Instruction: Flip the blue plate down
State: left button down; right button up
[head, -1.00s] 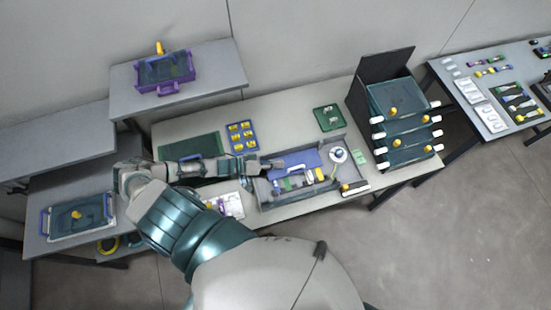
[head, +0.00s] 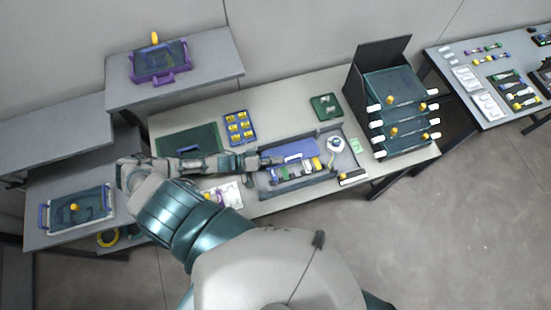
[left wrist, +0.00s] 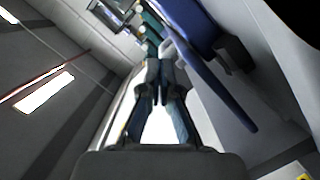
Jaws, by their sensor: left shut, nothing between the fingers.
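The blue plate (head: 296,148) is at the back of a grey tray-like station (head: 267,187) on the middle table, in the head view. In the left wrist view the blue plate (left wrist: 208,75) is a slanting blue panel right of the fingers, seen almost edge-on. My left gripper (head: 273,160) reaches in from the left, over the station's left side, close to the plate's left end. In the left wrist view its fingers (left wrist: 160,80) are together and empty. Whether they touch the plate is unclear. My right gripper is not in view.
Coloured parts (head: 300,169) and a white round spool (head: 335,143) sit inside the station. A blue tray with yellow pieces (head: 239,128) and a green mat (head: 190,140) lie behind my left forearm. A dark rack (head: 380,70) stands right of the station.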

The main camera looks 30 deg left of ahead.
pick_arm(q)
jog(key=shift+r, duration=0.1)
jog(key=r+p, duration=0.4)
jog(key=p, duration=0.1)
jog(key=shift+w+d+r, duration=0.1)
jog(key=shift+d+r, duration=0.1)
jog(key=shift+r, duration=0.15)
jog(key=shift+s+a+f+b, duration=0.3)
jog(key=shift+s+a+b, duration=0.3)
jog(key=shift+s+a, duration=0.3)
jog(key=s+d+v, duration=0.1)
jog(key=v, duration=0.6)
jog(key=shift+a+r+b, duration=0.15)
jog(key=shift+r+b, duration=0.15)
jog(key=shift+r, duration=0.1)
jog(key=shift+s, duration=0.15)
jog(key=shift+a+f, duration=0.1)
jog(key=shift+a, duration=0.2)
